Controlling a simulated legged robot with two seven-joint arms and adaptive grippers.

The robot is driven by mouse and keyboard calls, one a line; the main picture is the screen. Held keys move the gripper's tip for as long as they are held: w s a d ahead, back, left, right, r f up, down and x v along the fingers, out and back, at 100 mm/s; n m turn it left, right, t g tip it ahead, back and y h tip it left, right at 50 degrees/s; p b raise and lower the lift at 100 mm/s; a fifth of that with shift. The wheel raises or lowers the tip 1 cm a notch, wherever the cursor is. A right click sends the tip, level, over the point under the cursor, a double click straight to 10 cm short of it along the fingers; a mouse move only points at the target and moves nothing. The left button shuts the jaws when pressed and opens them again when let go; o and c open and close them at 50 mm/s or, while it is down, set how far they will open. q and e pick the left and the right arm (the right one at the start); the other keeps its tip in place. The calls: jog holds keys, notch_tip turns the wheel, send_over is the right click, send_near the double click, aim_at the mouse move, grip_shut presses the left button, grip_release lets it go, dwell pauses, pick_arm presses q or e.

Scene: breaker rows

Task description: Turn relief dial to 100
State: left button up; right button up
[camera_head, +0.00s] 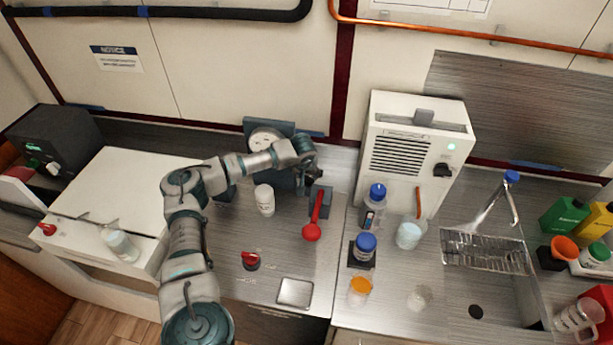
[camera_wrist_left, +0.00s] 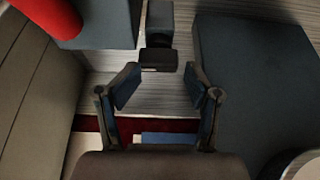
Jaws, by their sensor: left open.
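A dark blue-grey gauge unit (camera_head: 284,180) with a round white face (camera_head: 265,140) stands against the back wall. In the left wrist view its dark block (camera_wrist_left: 255,75) fills the right side. My left gripper (camera_head: 311,178) is at the unit's right side, open and empty. Between and just beyond its fingertips (camera_wrist_left: 162,84) is a small dark knob-like part (camera_wrist_left: 159,50), apart from both fingers. I cannot tell whether this is the relief dial, and no 100 mark is readable. My right gripper is in neither view.
A red lever (camera_head: 314,222) on a blue-grey block stands just right of my gripper; its red part (camera_wrist_left: 45,15) shows upper left in the wrist view. A white bottle (camera_head: 264,200) stands in front of the gauge unit. A red knob (camera_head: 251,259) is nearer the counter's front.

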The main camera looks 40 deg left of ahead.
pick_arm(q)
jog(key=shift+d+f, duration=0.2)
jog(key=shift+f, duration=0.3)
jog(key=shift+w+d+f, duration=0.1)
jog(key=shift+d, duration=0.1)
jog(key=shift+a, duration=0.45)
jog(key=c, duration=0.6)
jog(key=shift+c, duration=0.2)
jog(key=shift+d, duration=0.1)
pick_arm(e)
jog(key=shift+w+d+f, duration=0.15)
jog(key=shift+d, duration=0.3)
